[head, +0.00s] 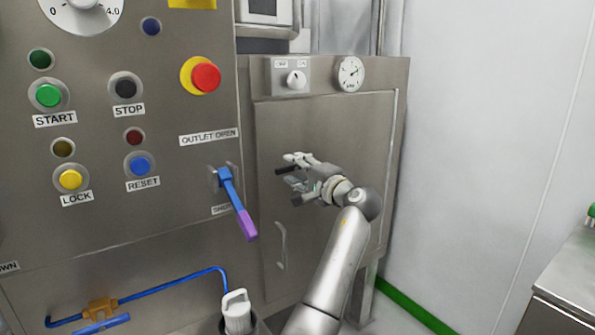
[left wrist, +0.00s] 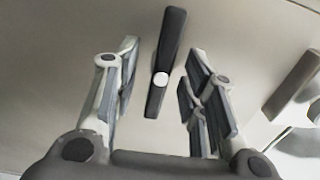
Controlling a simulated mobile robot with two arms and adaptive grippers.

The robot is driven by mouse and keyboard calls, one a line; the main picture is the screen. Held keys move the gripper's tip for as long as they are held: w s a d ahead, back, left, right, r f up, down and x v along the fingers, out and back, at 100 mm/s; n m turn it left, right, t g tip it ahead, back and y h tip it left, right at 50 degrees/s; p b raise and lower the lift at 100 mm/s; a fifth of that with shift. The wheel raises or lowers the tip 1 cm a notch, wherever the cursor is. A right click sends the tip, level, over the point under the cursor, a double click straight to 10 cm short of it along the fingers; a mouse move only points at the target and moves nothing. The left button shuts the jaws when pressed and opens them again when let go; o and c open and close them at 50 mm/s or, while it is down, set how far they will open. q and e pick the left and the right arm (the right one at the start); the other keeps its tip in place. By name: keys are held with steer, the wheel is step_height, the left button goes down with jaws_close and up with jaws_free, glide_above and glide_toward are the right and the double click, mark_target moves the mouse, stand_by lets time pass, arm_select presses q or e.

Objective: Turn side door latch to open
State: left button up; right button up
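The side door (head: 340,140) is a grey metal panel, closed as far as I can see. Its latch (left wrist: 165,75) is a dark bar with a white centre, near upright and slightly tilted in the left wrist view. In the head view the latch (head: 284,170) is a small dark piece at the door's left side, partly hidden by my fingers. My left gripper (head: 296,172) is open at the latch. In the left wrist view, one finger pair is on each side of the bar with gaps. I cannot tell whether the fingers reach around it. My right gripper is not in view.
A curved handle (head: 281,247) is lower on the door. Left is a control panel with buttons and a blue lever with a purple grip (head: 245,224). A knob (head: 296,80) and gauge (head: 350,74) sit above the door. A metal table (head: 565,280) stands at right.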

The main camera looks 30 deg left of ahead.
arm_select(q)
jaws_close()
